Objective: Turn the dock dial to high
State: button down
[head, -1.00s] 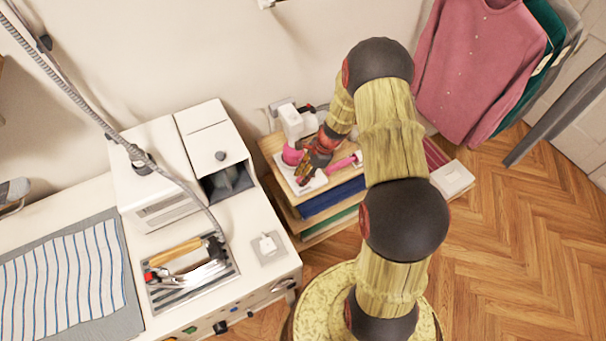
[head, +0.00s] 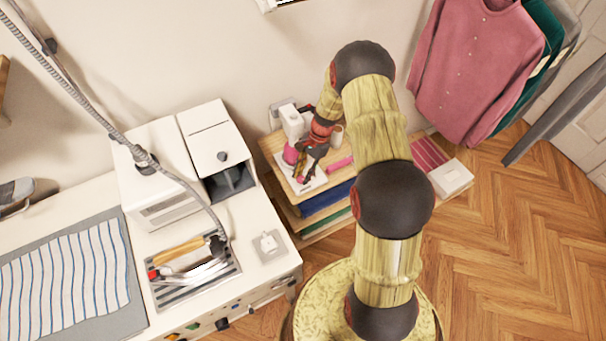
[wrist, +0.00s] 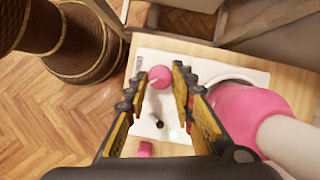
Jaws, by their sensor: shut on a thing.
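The dock (head: 311,184) is a white plate on the wooden shelf unit, and it also shows in the wrist view (wrist: 177,50). A round pink knob (wrist: 160,77), seemingly the dial, sits on the plate with a pale mark at its lower left. My gripper (wrist: 159,76) has its fingertips on either side of this knob and is shut on it. In the head view my gripper (head: 303,172) points down over the plate and hides most of the knob. The dial's setting cannot be read. A small black knob (wrist: 158,124) is lower on the plate.
A pink and white appliance (head: 291,153) stands right beside my gripper, filling the right of the wrist view (wrist: 255,120). A pink bar (head: 340,164) lies on the shelf unit. A white box (head: 450,177) is to the right. The white workbench (head: 262,290) stands left.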

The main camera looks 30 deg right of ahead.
dwell(0.3)
jog(key=c, duration=1.6)
grip_release()
jog(key=shift+o, duration=0.5)
jog(key=v, duration=1.2)
